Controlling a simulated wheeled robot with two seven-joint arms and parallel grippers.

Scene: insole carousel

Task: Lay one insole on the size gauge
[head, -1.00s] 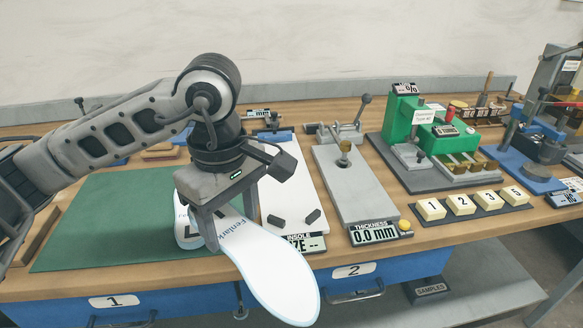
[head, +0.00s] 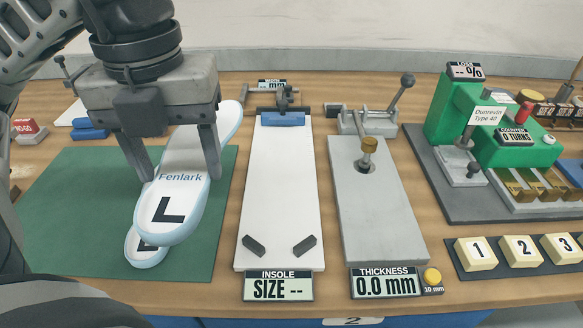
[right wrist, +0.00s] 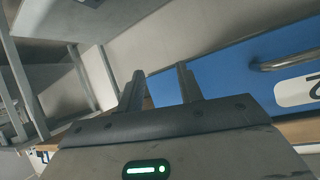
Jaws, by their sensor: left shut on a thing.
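A white insole (head: 176,205) with a light blue edge, marked "Fenlark" and "L", is in my left gripper (head: 180,177). The gripper is shut across its middle. The insole is raised, its L end toward the front and its other end toward the back right. A second insole (head: 146,254), mostly hidden under it, lies on the green mat (head: 60,235). The size gauge (head: 278,190) is a bare white board right of the gripper, with a blue block (head: 281,119) at the back and two dark stops in front. My right gripper (right wrist: 160,72) is open and empty.
The gauge display (head: 278,287) reads "SIZE --". A grey thickness gauge (head: 375,215) with a lever stands right of it. A green machine (head: 455,105) and numbered blocks (head: 475,254) are farther right. A blue drawer front (right wrist: 235,75) shows near my right gripper.

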